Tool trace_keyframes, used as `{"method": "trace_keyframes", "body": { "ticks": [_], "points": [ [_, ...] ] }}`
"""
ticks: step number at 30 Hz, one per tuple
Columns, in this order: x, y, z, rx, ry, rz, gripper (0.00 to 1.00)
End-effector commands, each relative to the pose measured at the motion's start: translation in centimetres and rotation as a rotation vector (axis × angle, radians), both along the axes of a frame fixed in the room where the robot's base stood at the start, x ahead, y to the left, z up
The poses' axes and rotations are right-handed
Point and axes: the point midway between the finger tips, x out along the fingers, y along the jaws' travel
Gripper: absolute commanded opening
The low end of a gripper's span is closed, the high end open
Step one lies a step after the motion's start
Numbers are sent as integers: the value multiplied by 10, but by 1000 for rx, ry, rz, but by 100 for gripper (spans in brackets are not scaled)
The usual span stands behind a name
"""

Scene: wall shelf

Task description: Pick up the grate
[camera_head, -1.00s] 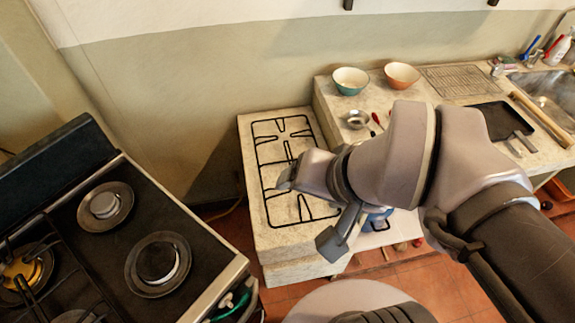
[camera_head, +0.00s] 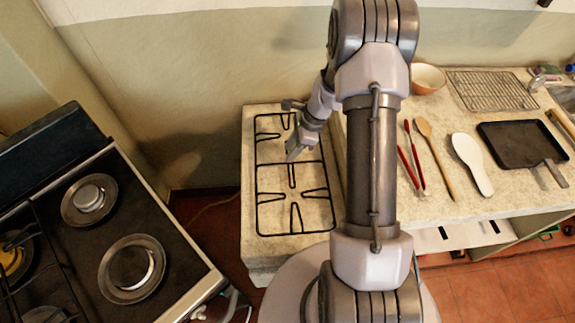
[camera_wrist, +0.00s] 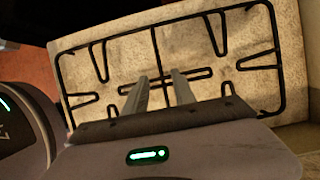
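The grate (camera_head: 295,233) is a black wire frame with inward prongs. It lies flat on the low stone counter at the middle left, and it also fills much of the wrist view (camera_wrist: 281,62). My gripper (camera_head: 290,130) is over the far half of the grate, its fingers spread apart. In the wrist view, the open fingers (camera_wrist: 158,77) point at the grate's middle, with a middle bar showing between them. Nothing is held. I cannot tell how far the fingertips are above the bar. My gripper and arm hide a little of the grate's far right side.
A stove (camera_head: 62,262) stands at the left, across a gap from the low counter (camera_head: 248,215).

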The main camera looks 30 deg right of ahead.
Motion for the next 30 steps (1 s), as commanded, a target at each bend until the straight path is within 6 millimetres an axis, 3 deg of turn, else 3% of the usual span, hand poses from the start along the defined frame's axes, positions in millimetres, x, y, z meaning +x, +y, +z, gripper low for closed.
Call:
{"method": "trace_keyframes", "body": {
  "ticks": [2, 8, 15, 21, 26, 30],
  "points": [
    [2, 5, -17, 0, 0, 1, 32],
    [5, 12, -33, 0, -1, 2, 32],
    [12, 29, -77, 0, 1, 3, 32],
    [13, 30, -77, -1, -2, 1, 32],
    [13, 30, -77, -1, -2, 1, 3],
    [13, 30, -77, -1, -2, 1, 0]
  ]
}}
